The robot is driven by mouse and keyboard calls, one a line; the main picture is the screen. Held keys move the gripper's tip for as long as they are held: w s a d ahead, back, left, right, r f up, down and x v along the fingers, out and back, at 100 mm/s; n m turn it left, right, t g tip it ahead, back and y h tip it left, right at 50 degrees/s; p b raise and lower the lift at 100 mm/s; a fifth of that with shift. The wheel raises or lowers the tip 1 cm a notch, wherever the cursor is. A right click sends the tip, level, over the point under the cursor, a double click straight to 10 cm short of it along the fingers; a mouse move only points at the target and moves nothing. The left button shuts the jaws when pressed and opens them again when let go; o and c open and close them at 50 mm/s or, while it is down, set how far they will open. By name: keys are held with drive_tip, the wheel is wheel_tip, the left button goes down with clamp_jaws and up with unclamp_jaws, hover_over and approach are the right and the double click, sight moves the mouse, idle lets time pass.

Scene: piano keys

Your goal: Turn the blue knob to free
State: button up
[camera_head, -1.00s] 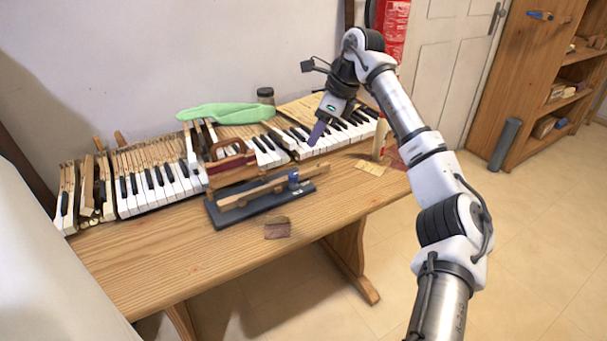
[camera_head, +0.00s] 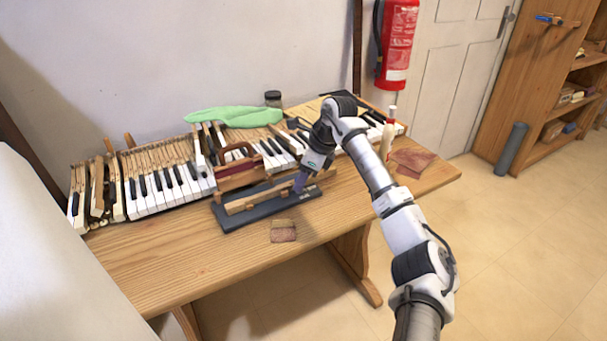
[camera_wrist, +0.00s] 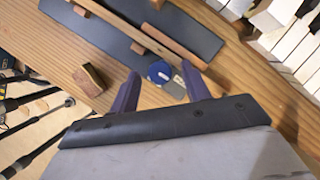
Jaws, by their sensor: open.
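The blue knob (camera_wrist: 159,72) is a small round piece at one end of a dark base plate (camera_wrist: 90,35), seen in the wrist view. A wooden key lies on the plate beside it. My gripper (camera_wrist: 163,88) is open, and the knob shows between and just beyond its two purple fingertips; I cannot tell whether they touch it. In the head view my gripper (camera_head: 299,184) hangs over the right end of the base plate (camera_head: 232,223) and hides the knob there.
A small wooden block (camera_head: 283,231) lies in front of the plate. Piano keys (camera_head: 160,190) and a red-brown wooden tool (camera_head: 236,172) stand behind it. A white-topped bottle (camera_head: 388,138) is at the right. The table's front left is clear.

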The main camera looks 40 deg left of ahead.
drive_tip(key=c, duration=1)
drive_tip(key=shift+m, duration=0.3)
drive_tip(key=m+t+b, duration=0.1)
drive_tip(key=m, duration=0.2)
drive_tip(key=shift+s+d, duration=0.1)
drive_tip(key=m+t+b, duration=0.1)
drive_tip(key=m, duration=0.1)
drive_tip(key=m+t+b, duration=0.1)
drive_tip(key=m+b, duration=0.1)
drive_tip(key=m, duration=0.1)
drive_tip(key=shift+s+f+t, duration=0.1)
drive_tip(key=shift+s+t, duration=0.1)
drive_tip(key=shift+t, duration=0.1)
drive_tip(key=m+b, duration=0.2)
drive_tip(key=m+t+b, duration=0.1)
drive_tip(key=m, duration=0.1)
drive_tip(key=shift+s+a+m+h+b, duration=0.2)
drive_tip(key=shift+m+h+b, duration=0.15)
drive_tip(key=shift+m+h, duration=0.05)
drive_tip(key=shift+a+m+t+h+b, duration=0.1)
drive_tip(key=shift+m+t+h+b, duration=0.25)
drive_tip(key=shift+m+b, duration=0.55)
drive_tip(key=shift+a+m+t+h+b, duration=0.1)
drive_tip(key=shift+m+t+h+b, duration=0.35)
drive_tip(key=shift+m, duration=0.85)
